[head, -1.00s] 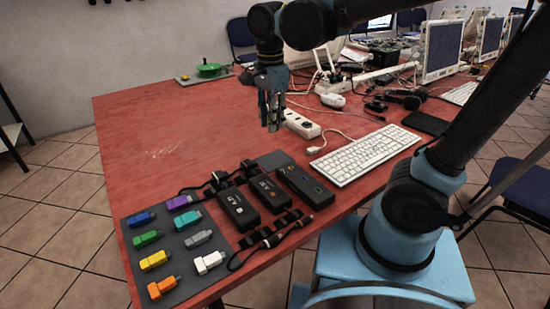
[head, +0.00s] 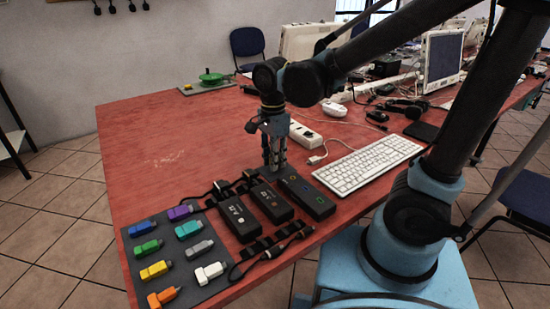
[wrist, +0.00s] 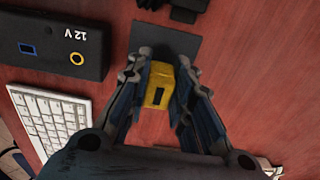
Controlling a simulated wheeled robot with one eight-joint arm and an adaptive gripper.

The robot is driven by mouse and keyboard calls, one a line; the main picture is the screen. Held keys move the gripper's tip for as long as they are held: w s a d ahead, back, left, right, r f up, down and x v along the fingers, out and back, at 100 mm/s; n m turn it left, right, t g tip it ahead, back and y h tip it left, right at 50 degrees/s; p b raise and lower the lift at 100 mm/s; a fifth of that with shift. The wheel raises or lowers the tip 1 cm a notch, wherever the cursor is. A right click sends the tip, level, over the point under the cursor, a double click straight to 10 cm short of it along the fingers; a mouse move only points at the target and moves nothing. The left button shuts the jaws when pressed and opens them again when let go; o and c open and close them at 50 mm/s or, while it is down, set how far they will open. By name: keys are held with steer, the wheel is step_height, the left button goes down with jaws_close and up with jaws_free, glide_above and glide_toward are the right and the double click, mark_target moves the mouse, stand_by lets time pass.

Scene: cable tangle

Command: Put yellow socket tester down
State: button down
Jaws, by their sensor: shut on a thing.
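The yellow socket tester (wrist: 159,86) is a small yellow block with a dark slot, between the two fingers of my gripper (wrist: 166,72) in the wrist view. My gripper is shut on it. A dark grey pad (wrist: 166,42) lies on the red table just beyond the fingertips. I cannot tell whether the tester touches it. In the head view my gripper (head: 274,167) points down behind the black boxes, and its fingers hide the tester.
A black box marked 12 V (wrist: 60,50) and a white keyboard (head: 367,165) are close by. More black boxes (head: 236,218) and a mat with coloured connectors (head: 176,250) stand at the front. A white power strip (head: 305,134) is behind. The table's left part is clear.

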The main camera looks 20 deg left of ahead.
steer(key=shift+f, duration=0.1)
steer(key=c, duration=1.4)
jaws_free()
step_height(320, 180, up, 12)
steer(key=shift+r, duration=0.1)
steer(key=shift+s, duration=0.15)
